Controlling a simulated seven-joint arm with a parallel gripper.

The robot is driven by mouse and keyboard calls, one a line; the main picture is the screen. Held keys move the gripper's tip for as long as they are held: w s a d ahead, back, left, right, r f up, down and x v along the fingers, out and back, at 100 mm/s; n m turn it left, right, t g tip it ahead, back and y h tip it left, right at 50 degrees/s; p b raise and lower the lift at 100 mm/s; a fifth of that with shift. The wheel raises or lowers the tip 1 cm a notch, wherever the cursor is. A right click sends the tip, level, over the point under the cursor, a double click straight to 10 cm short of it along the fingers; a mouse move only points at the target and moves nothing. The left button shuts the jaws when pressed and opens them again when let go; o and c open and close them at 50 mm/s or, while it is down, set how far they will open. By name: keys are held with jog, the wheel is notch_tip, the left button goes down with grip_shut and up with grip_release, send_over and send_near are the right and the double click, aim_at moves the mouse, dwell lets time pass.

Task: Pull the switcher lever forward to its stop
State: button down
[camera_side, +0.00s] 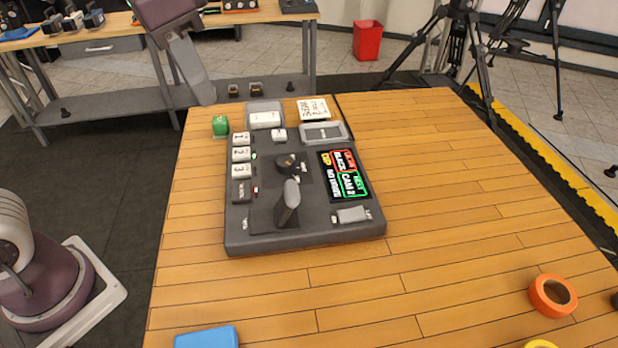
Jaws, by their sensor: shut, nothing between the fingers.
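The switcher (310,235) is a grey console lying flat on the wooden table. Its lever (287,204) is a dark grey paddle standing up from a dark plate near the console's edge closest to the camera. The lever's exact position along its travel is hard to tell. My gripper (205,97) hangs at the upper left, shut and empty, its tip beyond the far left corner of the table. It is well apart from the lever and touches nothing visible. Its separate fingers are hard to make out.
Numbered white buttons (241,154), a round knob (288,161) and a lit screen (344,176) surround the lever. A green block (220,125) stands by the console's far left corner. Orange tape (553,295) and a blue object (207,338) lie nearer.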

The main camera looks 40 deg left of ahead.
aim_at(286, 204)
jog(key=w+d+f+m+g, duration=0.1)
jog(key=w+d+f+m, duration=0.1)
jog(key=w+d+f, duration=0.2)
jog(key=w+d+f+m+g+y, duration=0.1)
jog(key=w+d+f+m+g, duration=0.1)
jog(key=w+d, duration=0.5)
notch_tip(286, 204, down, 3)
jog(key=d+m, duration=0.1)
jog(key=d, duration=0.2)
jog(key=shift+w+r+g, duration=0.2)
jog(key=shift+w+g, duration=0.1)
jog(key=f, duration=1)
jog(key=shift+s+a+f, duration=0.15)
jog(key=shift+s+a, duration=0.15)
jog(key=shift+a, duration=0.1)
jog(key=shift+s+a+r, duration=0.8)
jog(key=shift+s+a, duration=0.1)
jog(key=shift+s+a+r, duration=0.2)
jog(key=shift+s+a, duration=0.15)
